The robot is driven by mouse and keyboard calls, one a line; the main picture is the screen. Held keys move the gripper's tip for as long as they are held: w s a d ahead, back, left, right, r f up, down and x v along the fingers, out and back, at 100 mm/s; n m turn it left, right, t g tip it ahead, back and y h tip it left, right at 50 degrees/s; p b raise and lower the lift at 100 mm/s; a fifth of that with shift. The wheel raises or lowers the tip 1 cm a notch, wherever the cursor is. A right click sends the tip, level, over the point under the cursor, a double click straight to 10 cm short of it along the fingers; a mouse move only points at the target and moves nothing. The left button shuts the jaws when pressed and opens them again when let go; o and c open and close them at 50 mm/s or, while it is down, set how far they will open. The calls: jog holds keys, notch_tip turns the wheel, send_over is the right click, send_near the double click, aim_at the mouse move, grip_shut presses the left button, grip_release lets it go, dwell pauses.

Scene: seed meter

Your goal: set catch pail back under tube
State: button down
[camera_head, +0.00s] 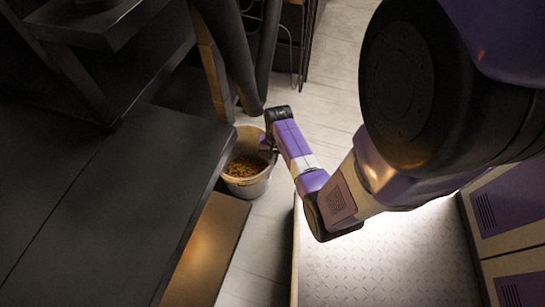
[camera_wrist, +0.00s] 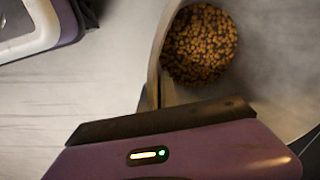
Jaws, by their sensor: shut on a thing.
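The catch pail (camera_head: 250,187) is a pale grey bucket, partly filled with brown seed, in the middle of the head view. It stands upright or nearly so; I cannot tell whether its base touches the floor. Dark tubes (camera_head: 268,45) come down behind it, and their lower ends show just above its far rim in the picture. My gripper (camera_head: 267,145) is shut on the pail's right rim. In the wrist view the pail's inner wall (camera_wrist: 270,75) curves around the seed, and my gripper (camera_wrist: 160,92) meets its rim. The fingertips are mostly hidden.
A dark bench or machine top (camera_head: 70,190) fills the left, close to the pail. A brown step (camera_head: 207,250) lies in front of the pail. A metal tread plate (camera_head: 390,260) is at lower right. Pale floor (camera_head: 325,85) is free behind and right of my gripper.

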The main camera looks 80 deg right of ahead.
jog(key=shift+w+d, duration=0.1)
jog(key=c, duration=2)
grip_release()
jog(key=shift+f, duration=0.15)
jog(key=o, duration=0.4)
